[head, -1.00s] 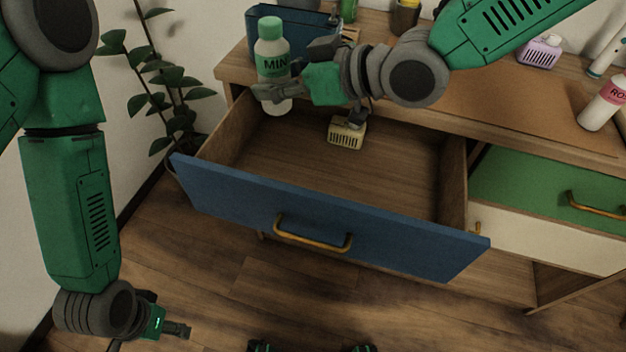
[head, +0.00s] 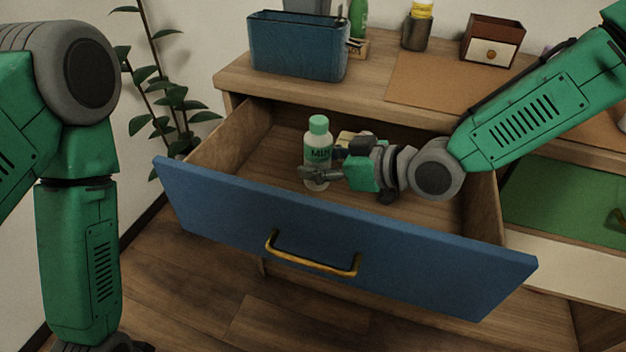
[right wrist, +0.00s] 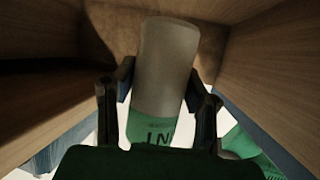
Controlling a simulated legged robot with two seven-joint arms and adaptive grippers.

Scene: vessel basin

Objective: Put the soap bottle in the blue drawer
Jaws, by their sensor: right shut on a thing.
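The soap bottle (head: 318,140), pale with a green cap and a green label, stands upright inside the open blue drawer (head: 400,258). My right gripper (head: 320,165) reaches into the drawer from the right and is shut around the bottle. In the right wrist view the bottle (right wrist: 165,65) sits between the two fingers (right wrist: 162,95), with the drawer's wooden walls around it. I cannot tell whether its base touches the drawer floor. My left arm hangs at the left; its gripper is out of view.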

